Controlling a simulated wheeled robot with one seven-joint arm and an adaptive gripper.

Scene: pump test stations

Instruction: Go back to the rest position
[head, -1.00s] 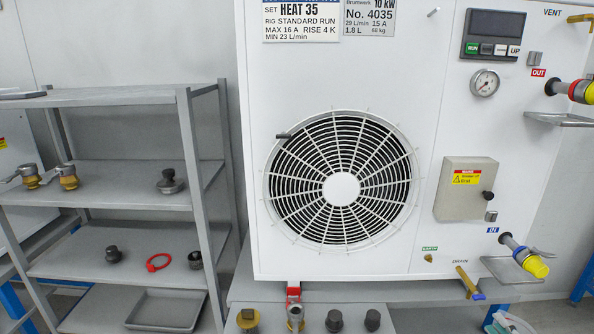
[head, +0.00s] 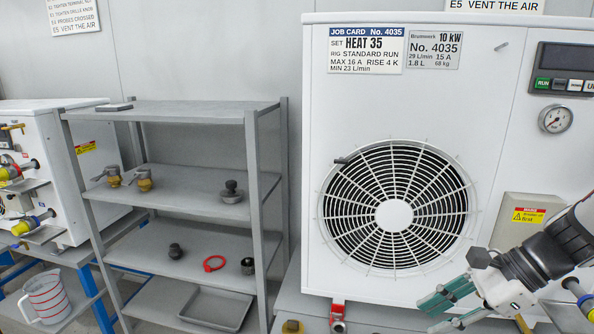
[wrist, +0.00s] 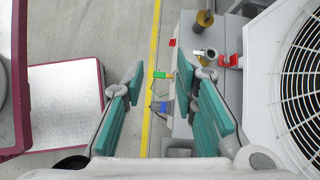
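My gripper (head: 445,307) is in the lower right of the head view, in front of the lower right part of the white heater unit (head: 312,200). Its teal-padded fingers also show in the wrist view (wrist: 160,74). They are spread apart, with nothing held between them. Floor and small fittings show well below through the gap. My arm hides part of the unit's lower right side.
A grey shelf rack (head: 185,113) with several fittings and a red ring (head: 214,264) stands left of the unit. Another white unit (head: 62,150) and a measuring jug (head: 46,298) are further left. Bare floor (wrist: 110,45) shows in the wrist view.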

